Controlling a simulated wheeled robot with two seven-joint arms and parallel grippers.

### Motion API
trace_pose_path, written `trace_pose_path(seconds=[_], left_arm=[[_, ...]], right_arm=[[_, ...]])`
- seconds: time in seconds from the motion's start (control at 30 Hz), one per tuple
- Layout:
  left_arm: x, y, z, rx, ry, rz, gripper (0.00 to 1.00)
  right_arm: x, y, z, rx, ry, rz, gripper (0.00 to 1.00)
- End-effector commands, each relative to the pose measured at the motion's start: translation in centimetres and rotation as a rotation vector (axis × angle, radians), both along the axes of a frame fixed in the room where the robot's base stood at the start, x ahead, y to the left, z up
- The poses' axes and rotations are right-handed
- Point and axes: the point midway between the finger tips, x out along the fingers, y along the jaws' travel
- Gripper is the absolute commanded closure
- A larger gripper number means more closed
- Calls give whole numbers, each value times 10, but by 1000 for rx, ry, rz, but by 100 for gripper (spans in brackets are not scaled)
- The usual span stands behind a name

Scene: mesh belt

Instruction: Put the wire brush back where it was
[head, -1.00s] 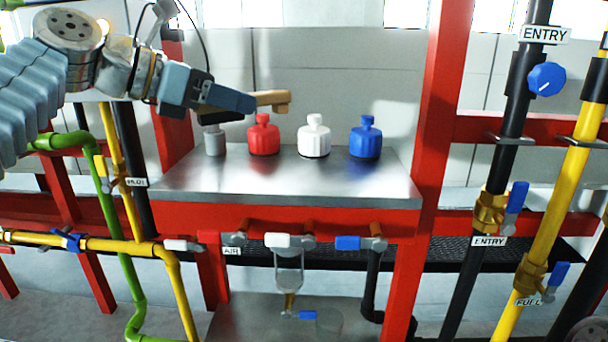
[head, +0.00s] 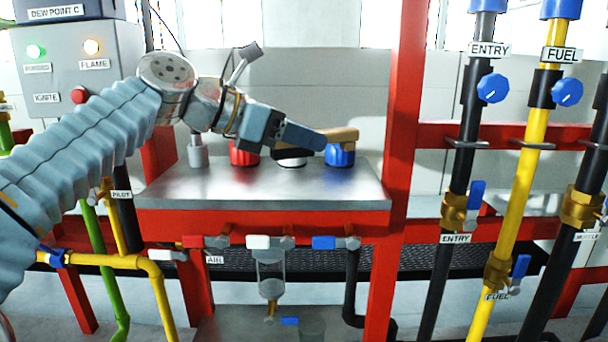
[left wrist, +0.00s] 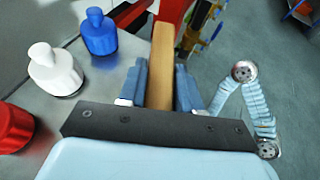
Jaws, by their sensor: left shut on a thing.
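The wire brush (head: 343,134) shows as a tan wooden bar in my left gripper (head: 322,140). In the left wrist view the wooden bar (left wrist: 160,66) stands between the two blue-grey fingers of the left gripper (left wrist: 160,88), which are shut on it. Bristles are not visible. In the head view the gripper and brush are above the steel shelf (head: 240,190), in front of the bottles. My right gripper is not in view.
A red bottle (head: 243,154), a white bottle (left wrist: 55,70) and a blue bottle (head: 340,156) stand in a row on the shelf. A grey cylinder (head: 198,152) stands left of them. A red post (head: 402,100) rises at the shelf's right end.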

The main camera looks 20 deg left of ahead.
Motion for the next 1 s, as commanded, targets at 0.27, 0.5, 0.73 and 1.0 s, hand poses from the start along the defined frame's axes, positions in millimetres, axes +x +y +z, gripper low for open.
trace_pose_path(seconds=[0.27,0.5,0.73,1.0], left_arm=[[19,6,-26,-1,1,0,100],[29,9,-64,-1,0,1,100],[29,9,-66,-1,-2,1,100],[29,9,-69,0,-1,0,57]], right_arm=[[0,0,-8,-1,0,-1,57],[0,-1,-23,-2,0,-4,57],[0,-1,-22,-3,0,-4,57],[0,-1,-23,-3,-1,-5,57]])
